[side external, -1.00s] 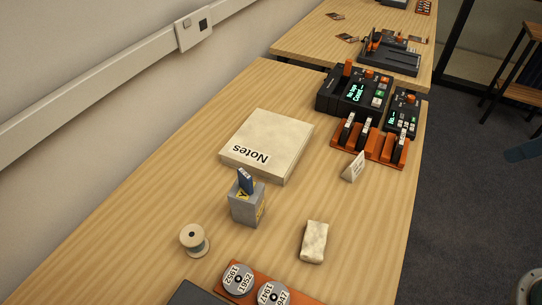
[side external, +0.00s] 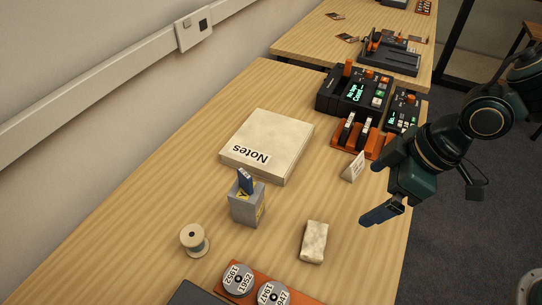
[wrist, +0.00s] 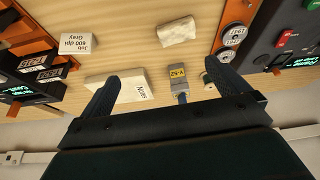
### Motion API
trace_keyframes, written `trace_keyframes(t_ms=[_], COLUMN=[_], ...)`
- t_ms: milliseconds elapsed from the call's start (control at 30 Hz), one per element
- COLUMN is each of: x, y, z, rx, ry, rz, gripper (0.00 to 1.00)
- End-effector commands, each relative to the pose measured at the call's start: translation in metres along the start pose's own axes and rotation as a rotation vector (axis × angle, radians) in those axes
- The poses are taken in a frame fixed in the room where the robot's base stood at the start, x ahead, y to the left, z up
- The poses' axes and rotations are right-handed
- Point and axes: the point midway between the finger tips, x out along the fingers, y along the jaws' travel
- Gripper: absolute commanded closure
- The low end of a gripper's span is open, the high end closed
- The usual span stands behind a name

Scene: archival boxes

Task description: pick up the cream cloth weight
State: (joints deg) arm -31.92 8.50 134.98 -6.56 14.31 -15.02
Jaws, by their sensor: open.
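The cream cloth weight (side external: 314,242) is a small, pale, mottled block lying on the wooden table, right of the grey box. In the wrist view it lies at the top centre (wrist: 178,29), beyond the fingertips and clear of them. My gripper (side external: 372,194) hangs over the right edge of the table, up and to the right of the weight. Its dark fingers are apart with nothing between them. They also show spread in the wrist view (wrist: 165,84). The weight is in plain sight in both views.
A grey box (side external: 246,208) holding a blue item and a spool (side external: 194,241) stand left of the weight. An orange tray with labelled reels (side external: 238,281) is in front. The Notes box (side external: 268,144), a small white card (side external: 354,166) and an orange rack (side external: 373,152) lie behind.

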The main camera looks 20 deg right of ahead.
Motion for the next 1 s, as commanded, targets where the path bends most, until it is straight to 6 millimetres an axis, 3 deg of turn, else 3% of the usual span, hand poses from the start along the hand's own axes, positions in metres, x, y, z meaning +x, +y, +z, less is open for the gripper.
trace_keyframes(t_ms=[100,300,667,1000], x=[0.022,0.039,0.045,0.075], y=[-0.016,-0.029,-0.030,-0.032], z=[-0.004,-0.007,-0.007,-0.006], rx=[-0.053,-0.097,-0.100,-0.099], ry=[-0.008,-0.008,-0.008,-0.011], rz=[-0.030,-0.051,-0.053,-0.053], gripper=[0.00,0.00,0.00,0.00])
